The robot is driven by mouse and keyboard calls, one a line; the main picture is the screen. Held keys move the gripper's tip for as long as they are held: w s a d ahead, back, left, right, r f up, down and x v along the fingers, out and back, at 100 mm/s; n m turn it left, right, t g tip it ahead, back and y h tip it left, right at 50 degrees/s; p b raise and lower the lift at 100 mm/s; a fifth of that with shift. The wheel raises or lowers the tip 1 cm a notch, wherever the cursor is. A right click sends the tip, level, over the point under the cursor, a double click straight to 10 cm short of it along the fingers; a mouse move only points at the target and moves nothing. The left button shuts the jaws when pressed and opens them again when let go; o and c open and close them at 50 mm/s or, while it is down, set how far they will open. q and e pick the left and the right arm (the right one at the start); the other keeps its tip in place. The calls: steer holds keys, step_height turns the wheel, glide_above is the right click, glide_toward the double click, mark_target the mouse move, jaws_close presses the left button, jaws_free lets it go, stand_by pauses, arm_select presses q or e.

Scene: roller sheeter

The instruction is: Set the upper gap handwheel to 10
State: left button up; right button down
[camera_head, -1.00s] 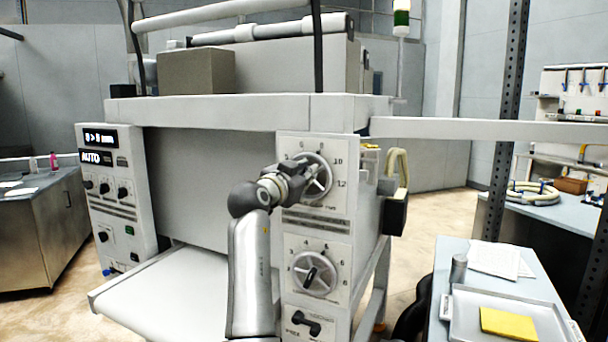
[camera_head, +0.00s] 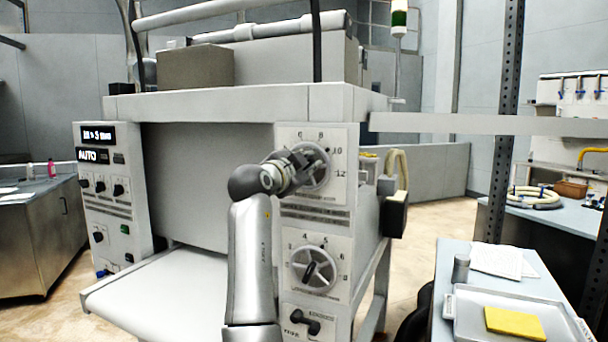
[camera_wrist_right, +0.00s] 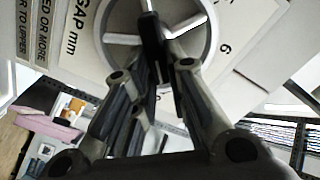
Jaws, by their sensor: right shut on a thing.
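The upper gap handwheel (camera_head: 322,180) is a pale spoked wheel on the upper dial plate of the sheeter's right front panel. Marks 10 and 12 can be read on its right side. My right gripper (camera_head: 304,160) covers its upper left part. In the right wrist view, the gripper (camera_wrist_right: 160,45) is shut on the wheel's dark grip (camera_wrist_right: 151,38), with the spokes and rim (camera_wrist_right: 213,35) around it and a 6 beside it. The dark pointer is partly hidden. The display (camera_head: 98,134) at the left shows small digits, not surely readable. My left gripper is not in view.
A pale bed (camera_head: 150,290) juts out at the front left. A side table with a tray and yellow cloth (camera_head: 515,322) stands at the right.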

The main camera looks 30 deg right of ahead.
steer(key=shift+s+m+b, duration=0.1)
steer(key=shift+m+b, duration=0.45)
steer(key=shift+m, duration=0.55)
steer(key=c, duration=1.4)
jaws_free()
steer(key=shift+d+f, duration=0.1)
steer(key=shift+d, duration=0.05)
steer(key=shift+c, duration=0.2)
steer(key=v, duration=0.7)
steer(key=shift+a, duration=0.3)
steer(key=shift+f, duration=0.1)
